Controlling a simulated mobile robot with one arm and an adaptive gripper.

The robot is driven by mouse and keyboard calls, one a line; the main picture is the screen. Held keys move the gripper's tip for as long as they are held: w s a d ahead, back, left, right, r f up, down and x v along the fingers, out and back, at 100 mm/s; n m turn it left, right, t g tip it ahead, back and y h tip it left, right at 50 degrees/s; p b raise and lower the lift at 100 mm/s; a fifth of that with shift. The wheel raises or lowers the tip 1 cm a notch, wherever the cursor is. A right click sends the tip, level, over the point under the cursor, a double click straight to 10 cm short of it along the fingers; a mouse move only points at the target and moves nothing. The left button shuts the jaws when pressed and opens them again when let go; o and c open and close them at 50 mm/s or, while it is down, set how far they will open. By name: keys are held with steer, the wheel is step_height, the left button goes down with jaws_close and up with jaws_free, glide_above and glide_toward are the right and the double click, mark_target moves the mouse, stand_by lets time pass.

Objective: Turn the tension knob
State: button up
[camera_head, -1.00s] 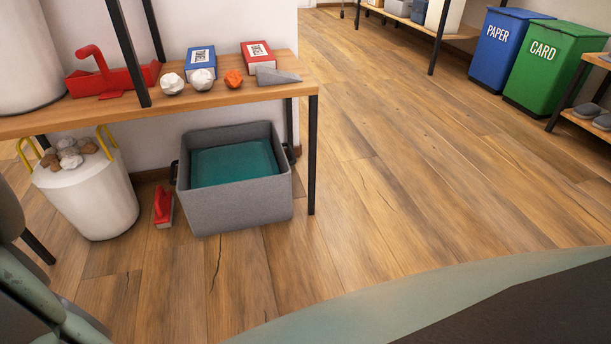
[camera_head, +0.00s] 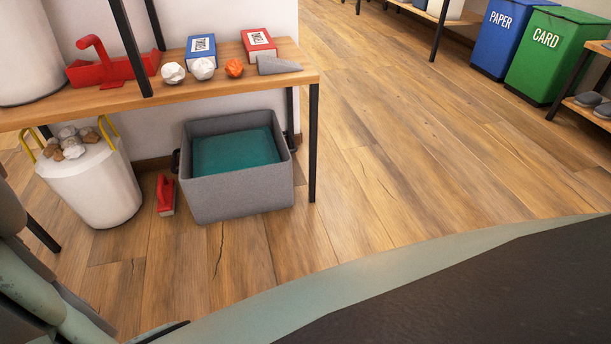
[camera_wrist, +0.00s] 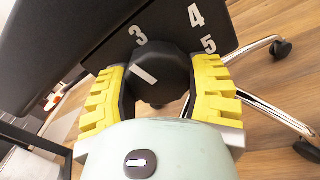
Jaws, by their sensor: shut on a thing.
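The tension knob (camera_wrist: 172,84) is black and round, with a white pointer line on its face. It shows in the wrist view under a dark seat-like housing (camera_wrist: 100,28) with white numbers 3, 4 and 5 around the knob. The pointer line lies on the knob's left part, below the 3. My gripper (camera_wrist: 163,70) has yellow ridged fingers on either side of the knob and is shut on it. The knob's far side is hidden. The head view shows neither the knob nor my gripper.
Chrome chair legs with casters (camera_wrist: 282,48) stand right of my gripper. In the head view, a wooden bench (camera_head: 110,101) holds a red tool carrier and boxes. A grey bin (camera_head: 240,199) stands below. Blue and green bins (camera_head: 540,65) are at back right. The middle floor is clear.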

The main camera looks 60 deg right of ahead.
steer(key=shift+w+n+p, duration=0.1)
steer(key=shift+n+p, duration=0.4)
steer(key=shift+d+r+n, duration=0.1)
steer(key=shift+r+n, duration=0.05)
steer(key=shift+n, duration=0.65)
steer(key=n+b, duration=0.1)
steer(key=n, duration=0.2)
steer(key=shift+w+n, duration=0.1)
steer(key=shift+n, duration=0.2)
steer(key=n+b, duration=0.2)
steer(key=n, duration=0.2)
steer(key=shift+n, duration=0.3)
steer(key=n+b, duration=0.2)
steer(key=n, duration=0.4)
steer(key=n+b, duration=0.2)
steer(key=n, duration=0.4)
steer(key=shift+n, duration=0.3)
steer(key=shift+c, duration=0.2)
steer(key=o, duration=1.3)
steer(key=shift+r, duration=0.1)
steer(key=shift+c, duration=0.2)
